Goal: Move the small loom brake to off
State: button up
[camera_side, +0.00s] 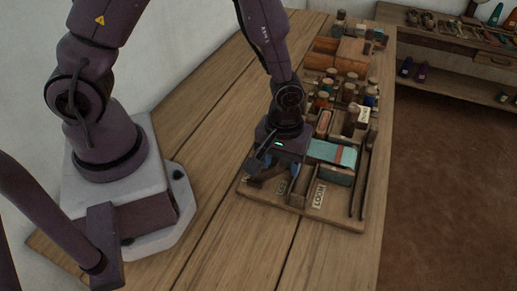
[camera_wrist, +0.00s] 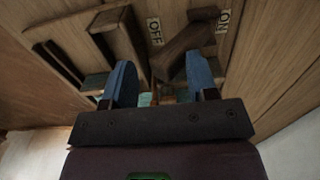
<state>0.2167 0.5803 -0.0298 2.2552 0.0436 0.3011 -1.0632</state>
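A small brown wooden lever (camera_wrist: 184,50), which looks like the small loom brake, shows in the wrist view between an OFF label (camera_wrist: 154,31) and an ON label (camera_wrist: 223,20). Its upper end leans right, towards ON. My gripper (camera_wrist: 160,78) is open. Its blue fingers stand apart around the lever's lower end, and the right finger is close to the lever; I cannot tell whether they touch. In the side view my gripper (camera_side: 277,165) is low over the front left of the wooden board (camera_side: 338,216) and hides much of the lever.
A second wooden lever or block (camera_wrist: 112,20) stands left of OFF in the wrist view. In the side view a LOOM label (camera_side: 318,195) and a teal box (camera_side: 331,153) are right of my gripper. Several bottles and blocks crowd the board behind. The table (camera_side: 215,185) is clear left of the board.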

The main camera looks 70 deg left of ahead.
jog(key=shift+s+a+r, duration=0.1)
jog(key=shift+a+r, duration=0.05)
jog(key=shift+r, duration=2.35)
jog(key=shift+s+a+m, duration=0.1)
jog(key=shift+s+m, duration=0.25)
jog(key=shift+m, duration=0.35)
notch_tip(320, 180, up, 2)
jog(key=s+m+g, duration=0.1)
jog(key=s+m, duration=0.1)
jog(key=m, duration=0.1)
notch_tip(320, 180, up, 20)
jog(key=m+t, duration=0.5)
jog(key=t, duration=0.2)
send_over(276, 164)
jog(key=s+a, duration=0.7)
jog(key=s, duration=0.2)
jog(key=shift+r, duration=0.2)
